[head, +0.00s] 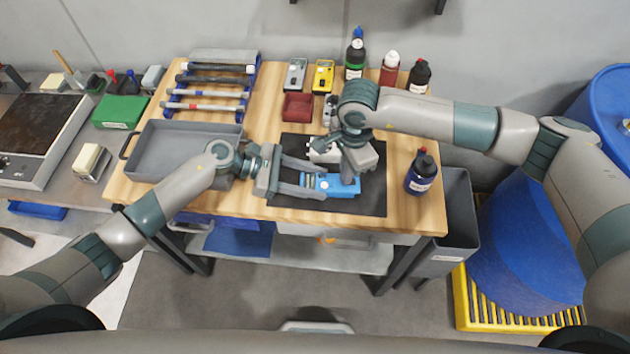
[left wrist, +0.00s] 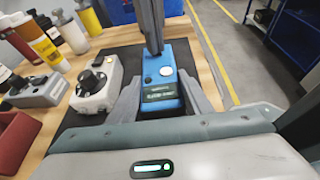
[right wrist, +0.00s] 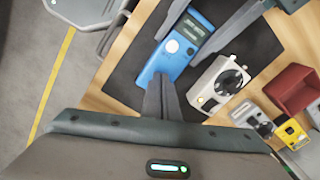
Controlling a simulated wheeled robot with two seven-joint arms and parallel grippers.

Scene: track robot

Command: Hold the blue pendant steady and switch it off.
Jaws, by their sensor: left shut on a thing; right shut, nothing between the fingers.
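The blue pendant (head: 345,188) lies flat on a dark mat (head: 292,210). In the left wrist view the pendant (left wrist: 168,75) shows a lit screen with small text I cannot read and a round white button. My left gripper (head: 318,182) is shut on the pendant, with one finger along each side. My right gripper (head: 348,178) is shut and empty, pointing down over the pendant's end away from the left gripper. In the right wrist view its fingertips (right wrist: 159,80) overlap that end of the pendant (right wrist: 190,38); I cannot tell whether they touch it.
A white box with a black knob (left wrist: 97,84) stands beside the pendant on the mat. A red bin (head: 297,107), grey and yellow devices (head: 323,76) and several bottles stand behind. A blue bottle (head: 421,172) is at the right, a grey tray (head: 190,172) at the left.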

